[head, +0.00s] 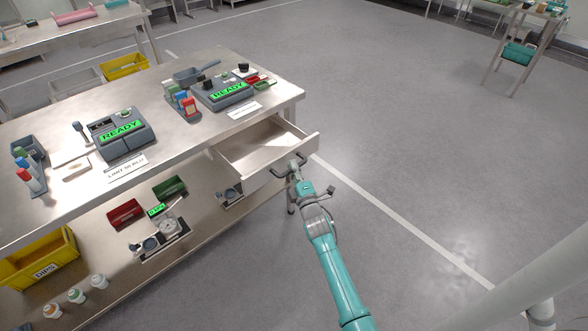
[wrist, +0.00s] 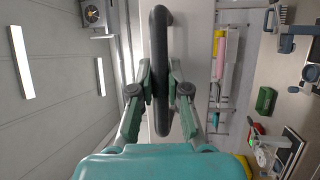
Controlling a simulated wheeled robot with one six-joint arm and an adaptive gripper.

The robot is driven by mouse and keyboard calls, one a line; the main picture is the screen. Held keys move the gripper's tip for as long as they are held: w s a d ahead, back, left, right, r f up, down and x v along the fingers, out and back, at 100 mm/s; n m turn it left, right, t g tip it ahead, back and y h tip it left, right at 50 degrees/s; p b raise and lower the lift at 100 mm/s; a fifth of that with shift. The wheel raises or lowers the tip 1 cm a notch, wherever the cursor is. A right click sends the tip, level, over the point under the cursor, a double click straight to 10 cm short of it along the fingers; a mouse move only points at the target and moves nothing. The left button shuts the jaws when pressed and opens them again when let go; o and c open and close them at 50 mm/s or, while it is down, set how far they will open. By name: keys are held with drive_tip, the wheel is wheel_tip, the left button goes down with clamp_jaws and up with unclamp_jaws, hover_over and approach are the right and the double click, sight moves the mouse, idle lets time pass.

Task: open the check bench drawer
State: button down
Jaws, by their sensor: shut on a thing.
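The check bench (head: 70,180) stands at the left with its drawer (head: 262,150) pulled well out at the right end. The inside of the drawer looks empty. Its dark bar handle (head: 288,164) is on the drawer front. My gripper (head: 293,166) reaches the handle from the floor side. In the wrist view the two fingers (wrist: 160,88) are closed around the dark handle (wrist: 160,60), one on each side, in front of the pale drawer front (wrist: 196,60).
Two devices with green READY displays (head: 122,131) (head: 228,90) stand on the bench top. The shelf below carries a red box (head: 125,214), a green box (head: 169,188) and a yellow DIPS bin (head: 42,262). The grey floor (head: 430,130) to the right is open. A small table (head: 522,45) stands far right.

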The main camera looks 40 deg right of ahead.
drive_tip(key=c, duration=1.1)
unclamp_jaws()
drive_tip(key=shift+c, duration=0.2)
drive_tip(key=v, duration=1.2)
drive_tip(key=shift+f, duration=0.15)
drive_tip(key=s+a+f+m+g+y, duration=0.1)
drive_tip(key=s+a+m+y, duration=0.15)
drive_tip(key=s+a, duration=0.7)
drive_tip(key=s+a+m+y, duration=0.1)
drive_tip(key=s+a+m, duration=0.3)
drive_tip(key=s+a, duration=0.55)
drive_tip(key=s+a+r+m+g+y, duration=0.1)
drive_tip(key=s+r, duration=0.4)
drive_tip(key=s, duration=0.5)
drive_tip(key=s+a+r+m+g+y, duration=0.1)
drive_tip(key=s+r+m, duration=0.4)
drive_tip(key=s, duration=0.5)
drive_tip(key=shift+a+r+g+y, duration=0.4)
drive_tip(key=shift+a+r+y, duration=0.2)
drive_tip(key=shift+y, duration=0.25)
